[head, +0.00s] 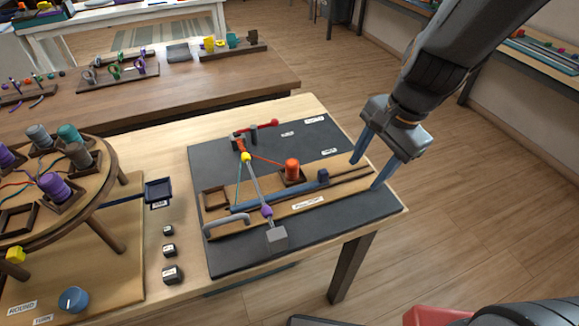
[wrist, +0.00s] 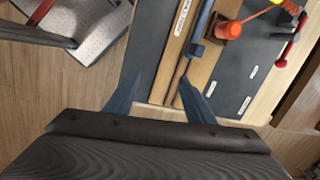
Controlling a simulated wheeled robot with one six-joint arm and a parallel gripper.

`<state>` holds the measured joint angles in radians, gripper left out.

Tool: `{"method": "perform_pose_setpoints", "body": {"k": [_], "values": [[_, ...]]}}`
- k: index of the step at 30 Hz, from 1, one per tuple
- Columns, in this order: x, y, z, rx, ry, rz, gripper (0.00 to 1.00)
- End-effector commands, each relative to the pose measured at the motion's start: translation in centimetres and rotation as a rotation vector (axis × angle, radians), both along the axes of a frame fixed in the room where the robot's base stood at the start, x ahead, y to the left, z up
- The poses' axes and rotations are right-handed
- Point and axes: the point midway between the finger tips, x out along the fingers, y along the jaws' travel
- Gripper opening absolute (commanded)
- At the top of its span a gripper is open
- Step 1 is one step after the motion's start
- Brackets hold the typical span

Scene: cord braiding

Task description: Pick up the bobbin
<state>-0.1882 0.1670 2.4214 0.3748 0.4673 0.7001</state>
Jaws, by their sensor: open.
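An orange bobbin (head: 292,168) stands upright in a square wooden holder on the dark mat, with an orange cord running from it toward a yellow piece. In the wrist view the orange bobbin (wrist: 228,29) shows near the top, right of centre. My gripper (head: 368,174) is open and empty, to the right of the bobbin and apart from it, near the mat's right end. More bobbins, including a purple one (head: 54,186) and a teal one (head: 69,134), stand on the round wooden stand at left.
A grey rod with a purple bead (head: 266,211) leans across the mat (head: 225,265). A blue block (head: 323,176) sits on the rail between bobbin and gripper. A red-handled lever (head: 262,126) is behind.

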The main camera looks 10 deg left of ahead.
Motion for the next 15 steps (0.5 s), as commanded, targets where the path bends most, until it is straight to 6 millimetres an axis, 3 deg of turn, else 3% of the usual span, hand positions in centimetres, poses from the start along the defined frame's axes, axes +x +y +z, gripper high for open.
{"method": "perform_pose_setpoints", "body": {"k": [1,6,10,15], "values": [[0.6,2.5,0.2,0.041,0.027,-0.127,0.49],[2.3,9.0,0.6,0.168,0.137,-0.557,0.49],[3.0,12.3,0.8,0.227,0.209,-0.776,0.49],[3.3,14.2,0.7,0.261,0.257,-0.906,0.49]]}}
